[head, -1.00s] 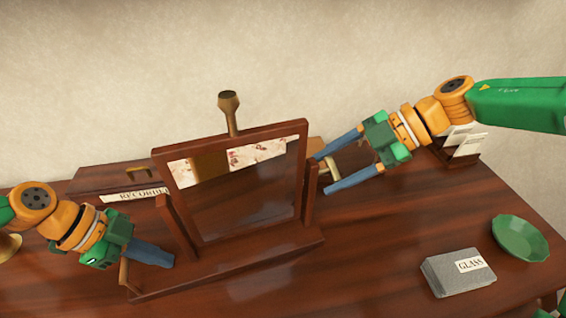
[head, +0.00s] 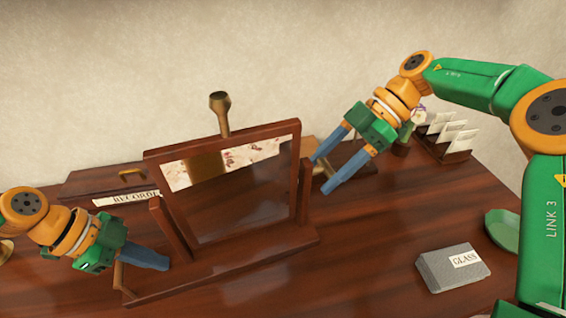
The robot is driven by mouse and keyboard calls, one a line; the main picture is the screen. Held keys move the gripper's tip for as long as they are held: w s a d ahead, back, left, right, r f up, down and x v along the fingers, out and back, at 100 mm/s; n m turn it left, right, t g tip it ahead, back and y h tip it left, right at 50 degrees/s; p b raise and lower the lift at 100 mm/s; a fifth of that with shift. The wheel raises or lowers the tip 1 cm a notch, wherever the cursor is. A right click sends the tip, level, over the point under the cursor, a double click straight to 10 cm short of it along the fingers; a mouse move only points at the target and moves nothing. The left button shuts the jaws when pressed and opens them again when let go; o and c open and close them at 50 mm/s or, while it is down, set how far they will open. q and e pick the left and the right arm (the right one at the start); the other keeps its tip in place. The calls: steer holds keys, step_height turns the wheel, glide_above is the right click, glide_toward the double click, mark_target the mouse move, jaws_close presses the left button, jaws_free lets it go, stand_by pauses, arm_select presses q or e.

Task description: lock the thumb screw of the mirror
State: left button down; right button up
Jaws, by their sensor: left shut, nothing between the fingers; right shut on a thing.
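The mirror (head: 240,205) has a dark red wooden frame and is held between two posts on a wooden base (head: 220,268). Its glass reflects a brown and a patterned patch near the top. The brass thumb screw (head: 321,170) is at the right post, partly hidden by my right gripper. My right gripper (head: 323,174) is shut on the thumb screw, its blue fingers slanting down to the left on either side of it. My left gripper (head: 165,263) is shut and empty beside the left post, low at the base's left end.
A wooden box (head: 95,182) with a handle and a label stands behind the mirror. A brass post (head: 221,115) rises behind the frame. A grey block labelled GLASS (head: 452,268), a green dish (head: 502,230) and a card rack (head: 455,150) are to the right. Bare table lies right of the mirror.

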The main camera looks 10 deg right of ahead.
mark_target(330, 166)
arm_select(q)
steer(key=shift+f, duration=0.1)
arm_select(e)
steer(key=shift+s+f, duration=0.1)
steer(key=shift+f, duration=0.05)
steer(key=o, duration=1.4)
steer(key=v, duration=0.6)
steer(key=shift+v, duration=0.85)
